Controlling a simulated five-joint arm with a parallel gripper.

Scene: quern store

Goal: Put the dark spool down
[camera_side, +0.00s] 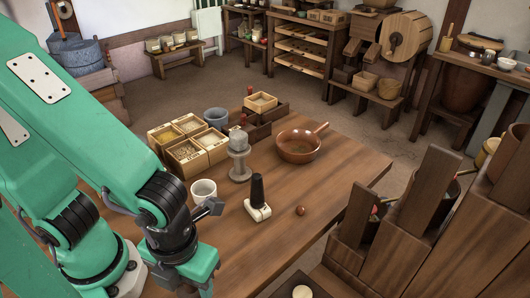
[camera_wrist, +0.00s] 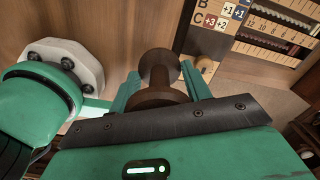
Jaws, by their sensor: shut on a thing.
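The dark spool (camera_wrist: 158,73) is deep brown, with a round wide end and a narrower waist. In the wrist view it sits between the two green fingers of my gripper (camera_wrist: 160,88), which are shut on it. Bare wooden surface shows beyond it at the upper left. I cannot tell whether the spool touches this surface or hangs above it. In the side view my gripper (camera_side: 202,268) is low at the bottom, near the table's front left edge. The spool is hidden there.
On the table (camera_side: 340,178) stand a white cup (camera_side: 203,191), a pale grey spool (camera_side: 239,166), a black-handled tool (camera_side: 258,197), a copper pan (camera_side: 298,147) and a small brown ball (camera_side: 300,210). A score board (camera_wrist: 215,15) lies upper right in the wrist view.

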